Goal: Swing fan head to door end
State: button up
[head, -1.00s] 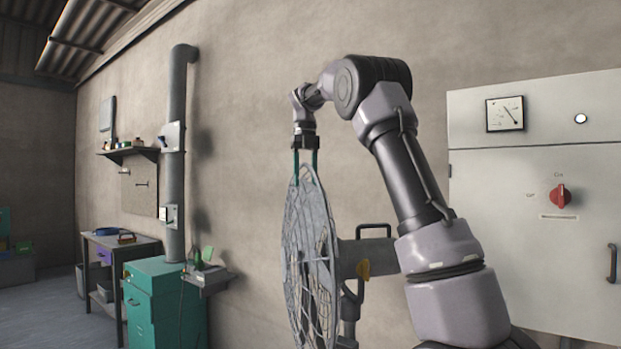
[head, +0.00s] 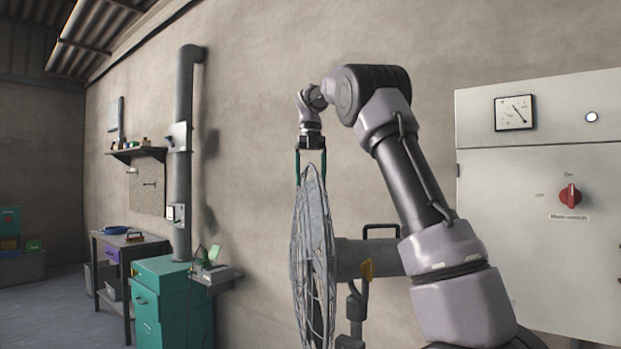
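The fan head (head: 311,260) is a round grey wire-guarded disc, low in the middle of the head view and seen nearly edge-on. A thick grey horizontal housing (head: 360,258) with a black handle joins it on the right. My gripper (head: 311,165) points straight down at the top of the guard. Its two green fingers stand well apart, one on each side of the rim's top. A gap shows by the left finger; whether the right finger touches the rim I cannot tell. The lower edge of the fan is cut off by the frame.
A grey cabinet (head: 540,220) with a gauge and red switch stands right. At left are a vertical pipe (head: 183,130), a green drawer cabinet (head: 172,285), a small ledge (head: 217,274), a workbench (head: 125,243) and a wall shelf (head: 137,153). Wall behind the fan is bare.

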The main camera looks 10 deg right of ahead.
jog(key=shift+r, duration=3.75)
jog(key=shift+s+d+r, duration=0.15)
jog(key=shift+s+d, duration=0.05)
jog(key=shift+s, duration=0.05)
jog(key=s+d+n+t+y, duration=0.1)
jog(key=s+d+n, duration=0.2)
jog(key=s+n, duration=0.45)
jog(key=s+d+n+t, duration=0.1)
jog(key=s+d+n, duration=0.1)
jog(key=s+n, duration=0.55)
jog(key=s+a+f+n+t, duration=0.2)
jog(key=s+f+n, duration=0.6)
jog(key=s+f, duration=0.1)
jog(key=s+a+f+n+t+y, duration=0.1)
jog(key=s+a+f+n+t, duration=0.1)
jog(key=s+f+n, duration=0.7)
jog(key=shift+s+n+t, duration=0.3)
jog(key=shift+s+t, duration=0.05)
jog(key=shift+t, duration=0.25)
